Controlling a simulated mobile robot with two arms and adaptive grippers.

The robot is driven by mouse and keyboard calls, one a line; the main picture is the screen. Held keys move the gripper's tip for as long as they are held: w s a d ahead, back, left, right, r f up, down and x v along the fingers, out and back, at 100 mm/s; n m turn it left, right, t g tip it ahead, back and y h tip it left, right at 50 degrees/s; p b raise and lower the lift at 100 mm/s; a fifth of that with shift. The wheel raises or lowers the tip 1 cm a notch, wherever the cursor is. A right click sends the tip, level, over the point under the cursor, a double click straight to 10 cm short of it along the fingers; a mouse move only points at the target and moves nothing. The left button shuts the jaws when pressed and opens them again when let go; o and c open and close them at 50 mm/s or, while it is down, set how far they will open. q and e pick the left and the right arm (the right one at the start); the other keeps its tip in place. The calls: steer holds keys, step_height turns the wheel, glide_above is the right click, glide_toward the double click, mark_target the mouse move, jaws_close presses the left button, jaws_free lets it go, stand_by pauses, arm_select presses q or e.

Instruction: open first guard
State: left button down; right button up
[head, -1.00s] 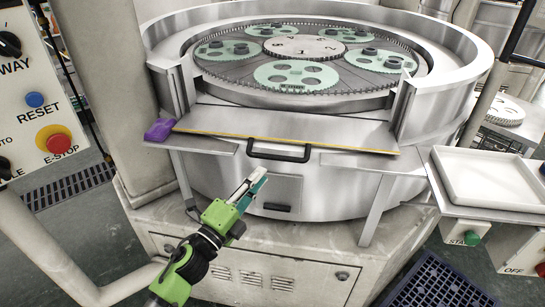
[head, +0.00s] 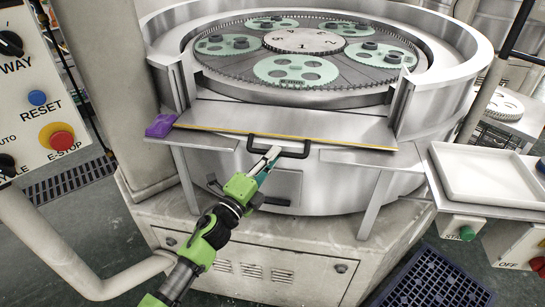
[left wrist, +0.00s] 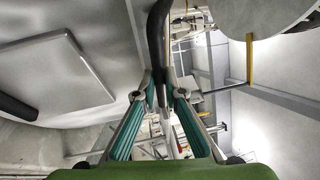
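The guard (head: 300,121) is a flat metal panel with a yellow edge strip at the front of the round lapping machine. Its black bar handle (head: 296,153) hangs below the strip. My right gripper is not in view.
A purple object (head: 161,125) sits at the ledge's left end. The lapping plate (head: 355,92) carries green toothed carriers. A white tray (head: 480,180) stands at right above push buttons. A control panel (head: 40,85) with an E-stop is at left.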

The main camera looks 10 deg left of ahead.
arm_select(q)
steer(key=r+p, duration=0.4)
steer(key=r, duration=0.1)
steer(key=r+p, duration=0.2)
steer(key=r, duration=0.1)
steer(key=shift+w+r, duration=0.15)
steer(key=shift+w, duration=0.2)
steer(key=c, duration=2.4)
jaws_free()
steer(key=shift+f, duration=0.2)
steer(key=shift+o, duration=0.2)
steer(key=shift+s, duration=0.1)
steer(key=shift+f, duration=0.1)
